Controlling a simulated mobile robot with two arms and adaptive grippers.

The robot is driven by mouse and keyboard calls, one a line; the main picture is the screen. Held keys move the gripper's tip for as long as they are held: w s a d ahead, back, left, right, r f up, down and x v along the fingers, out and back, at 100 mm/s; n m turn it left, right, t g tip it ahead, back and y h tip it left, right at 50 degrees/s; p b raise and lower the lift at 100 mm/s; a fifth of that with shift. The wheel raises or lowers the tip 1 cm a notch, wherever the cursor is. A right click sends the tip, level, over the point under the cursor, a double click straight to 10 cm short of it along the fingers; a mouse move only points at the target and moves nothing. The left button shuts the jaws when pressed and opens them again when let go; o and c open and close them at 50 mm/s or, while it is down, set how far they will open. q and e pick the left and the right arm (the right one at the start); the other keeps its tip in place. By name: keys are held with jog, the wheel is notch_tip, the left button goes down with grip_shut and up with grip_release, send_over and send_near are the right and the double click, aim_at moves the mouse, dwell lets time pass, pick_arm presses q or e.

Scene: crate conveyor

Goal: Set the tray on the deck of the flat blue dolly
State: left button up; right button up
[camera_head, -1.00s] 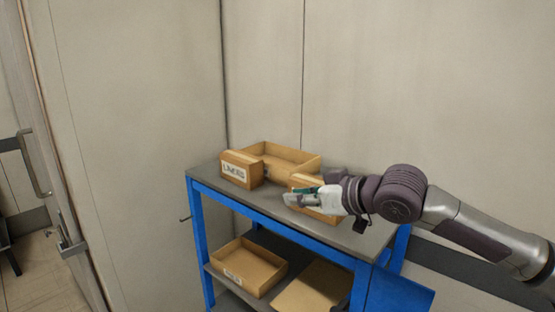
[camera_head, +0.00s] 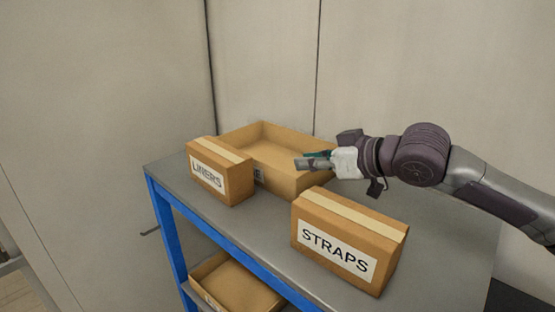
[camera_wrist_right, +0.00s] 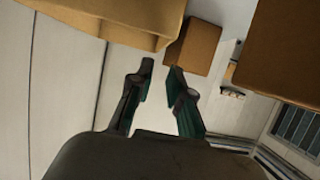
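An open cardboard tray (camera_head: 285,178) stands on the grey top of a blue-framed shelf unit, behind two closed boxes. It appears to be the tan wall (camera_wrist_right: 110,22) at the upper left of the right wrist view. My right gripper (camera_head: 312,160) is at the tray's right side in the head view, overlapping its rim. In the right wrist view its fingers (camera_wrist_right: 161,72) are apart with nothing between them; the tray wall lies beyond them. I cannot tell whether it touches the tray. No flat blue dolly shows, and my left gripper is out of view.
A LINERS box (camera_head: 221,177) stands close in front of the tray's left side. A STRAPS box (camera_head: 347,247) stands nearer, at the right. Bare grey top (camera_head: 255,222) lies between them. Another open tray (camera_head: 238,286) sits on the lower shelf. Walls close off the back.

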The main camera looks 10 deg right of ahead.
aim_at(263, 163)
jog(key=p+x, duration=0.2)
jog(key=x, duration=0.6)
jog(key=shift+w+a, duration=0.15)
jog(key=shift+a, duration=0.15)
jog(key=shift+w+a, duration=0.15)
jog(key=p+x, duration=0.2)
jog(key=x, duration=0.2)
jog(key=shift+w+a, duration=0.1)
jog(key=shift+a, duration=0.15)
jog(key=shift+w+a+f, duration=0.1)
jog(key=shift+f, duration=0.05)
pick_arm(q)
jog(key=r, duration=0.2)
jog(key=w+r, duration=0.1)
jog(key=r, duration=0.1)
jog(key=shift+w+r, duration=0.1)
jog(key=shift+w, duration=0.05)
pick_arm(e)
grip_shut()
